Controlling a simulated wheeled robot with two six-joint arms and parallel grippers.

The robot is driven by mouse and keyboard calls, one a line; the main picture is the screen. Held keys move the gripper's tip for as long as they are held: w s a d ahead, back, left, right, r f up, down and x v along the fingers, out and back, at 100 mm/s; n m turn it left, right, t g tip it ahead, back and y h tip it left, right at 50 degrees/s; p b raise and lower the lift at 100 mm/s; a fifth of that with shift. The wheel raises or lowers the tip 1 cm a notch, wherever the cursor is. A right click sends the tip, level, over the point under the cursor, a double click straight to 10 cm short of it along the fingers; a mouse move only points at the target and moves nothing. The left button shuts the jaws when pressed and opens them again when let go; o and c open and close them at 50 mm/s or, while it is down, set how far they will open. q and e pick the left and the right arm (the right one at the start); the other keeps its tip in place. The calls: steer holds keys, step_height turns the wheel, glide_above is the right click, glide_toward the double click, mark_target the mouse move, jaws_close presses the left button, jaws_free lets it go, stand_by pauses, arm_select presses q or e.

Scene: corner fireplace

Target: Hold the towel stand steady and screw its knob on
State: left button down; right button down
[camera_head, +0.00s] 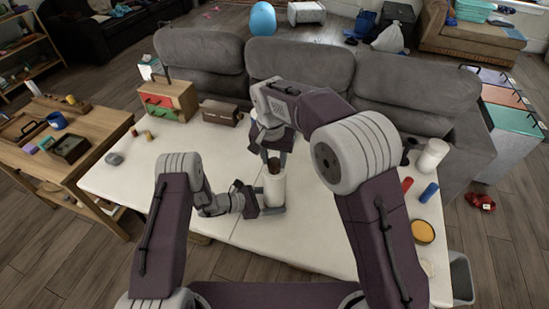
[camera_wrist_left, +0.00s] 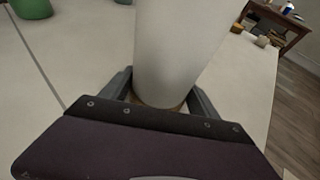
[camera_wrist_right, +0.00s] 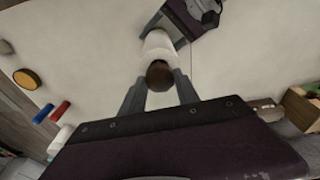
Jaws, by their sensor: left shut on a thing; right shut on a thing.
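The towel stand (camera_head: 275,190), with its white roll, stands upright on the white table. My left gripper (camera_head: 270,210) is shut on it low down. In the left wrist view the fingers flank the foot of the white roll (camera_wrist_left: 180,50), where a brownish base edge (camera_wrist_left: 160,105) shows. The dark brown knob (camera_wrist_right: 160,76) is at the top of the stand. My right gripper (camera_wrist_right: 160,90) is above the stand, pointing down, shut on the knob. The thread under the knob is hidden, so I cannot tell how far it is seated.
A red and green box (camera_head: 168,100) and a brown case (camera_head: 221,113) stand at the table's back left. A white cylinder (camera_head: 432,156), a blue cylinder (camera_head: 429,192) and a yellow-topped round thing (camera_head: 423,232) are at the right. The grey sofa (camera_head: 300,68) borders the back.

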steer(key=m, duration=0.6)
steer(key=shift+a+h, duration=0.2)
steer(key=shift+h, duration=0.2)
steer(key=m, duration=0.3)
steer(key=m+g, duration=0.1)
steer(key=m, duration=0.3)
steer(key=shift+w+h, duration=0.2)
steer(key=shift+h, duration=0.1)
steer(key=m+g, duration=0.1)
steer(key=m, duration=0.5)
steer(key=shift+w+f+m, duration=0.1)
steer(key=shift+m, duration=0.3)
steer(key=m+g, duration=0.1)
steer(key=m, duration=0.5)
steer(key=shift+d+m+y, duration=0.1)
steer(key=shift+m+y, duration=0.3)
steer(key=c, duration=0.9)
jaws_free()
